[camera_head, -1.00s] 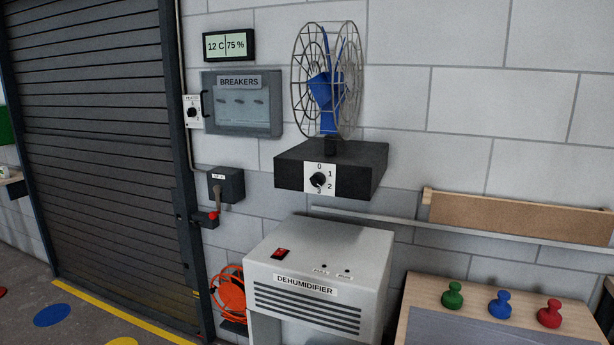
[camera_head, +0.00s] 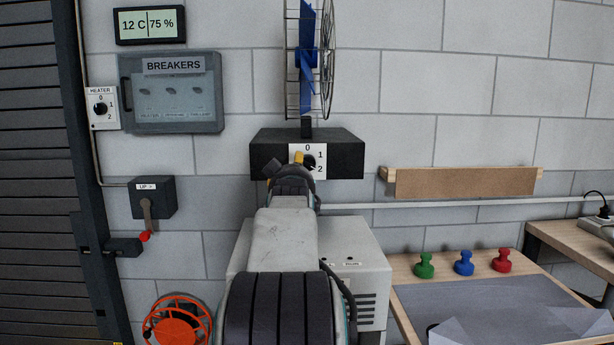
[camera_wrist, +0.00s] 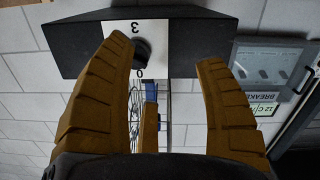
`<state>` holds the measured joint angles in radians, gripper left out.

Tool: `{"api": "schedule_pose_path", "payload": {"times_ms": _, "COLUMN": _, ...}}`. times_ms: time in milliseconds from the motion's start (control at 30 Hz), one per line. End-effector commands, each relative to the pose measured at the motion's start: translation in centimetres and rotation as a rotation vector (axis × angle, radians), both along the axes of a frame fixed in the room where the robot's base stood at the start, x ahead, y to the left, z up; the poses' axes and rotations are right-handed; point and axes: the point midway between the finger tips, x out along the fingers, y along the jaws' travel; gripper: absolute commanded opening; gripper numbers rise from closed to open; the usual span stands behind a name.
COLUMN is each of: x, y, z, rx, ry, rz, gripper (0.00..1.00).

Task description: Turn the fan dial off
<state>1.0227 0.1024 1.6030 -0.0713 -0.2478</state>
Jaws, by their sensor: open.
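The fan dial is a black knob (camera_head: 309,161) on a white numbered plate on the front of the fan's black base (camera_head: 345,153). In the head view my gripper (camera_head: 287,166) is in front of the plate and covers part of it. In the wrist view, turned upside down, my gripper (camera_wrist: 165,50) is open. The knob (camera_wrist: 144,51) lies between the fingertips, close to the left finger, which covers part of the plate; 3 and 0 show. I cannot tell which number the knob points to. The caged blue fan (camera_head: 306,60) stands on the base.
A dehumidifier (camera_head: 365,262) stands below the fan, partly behind my arm. A breaker box (camera_head: 172,92), heater dial (camera_head: 101,108) and lever box (camera_head: 153,197) are on the wall at left. A bench with colored knobbed pieces (camera_head: 463,263) is at right.

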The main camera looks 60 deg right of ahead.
Motion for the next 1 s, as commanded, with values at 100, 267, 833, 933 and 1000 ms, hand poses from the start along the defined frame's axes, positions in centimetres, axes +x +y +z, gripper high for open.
{"api": "schedule_pose_path", "payload": {"times_ms": 100, "x": -1.4, "y": -2.2, "z": 0.6, "rx": -0.043, "ry": -0.014, "rz": -0.04, "gripper": 0.64}}
{"api": "schedule_pose_path", "payload": {"times_ms": 267, "x": -1.5, "y": -4.0, "z": 1.2, "rx": -0.063, "ry": -0.019, "rz": -0.055, "gripper": 0.64}}
{"api": "schedule_pose_path", "payload": {"times_ms": 833, "x": 1.2, "y": -8.8, "z": 1.0, "rx": -0.061, "ry": -0.021, "rz": -0.053, "gripper": 0.64}}
{"api": "schedule_pose_path", "payload": {"times_ms": 933, "x": 1.3, "y": -9.0, "z": 1.0, "rx": -0.062, "ry": -0.02, "rz": -0.053, "gripper": 0.64}}
{"api": "schedule_pose_path", "payload": {"times_ms": 1000, "x": 1.4, "y": -9.1, "z": 1.0, "rx": -0.061, "ry": -0.021, "rz": -0.053, "gripper": 0.64}}
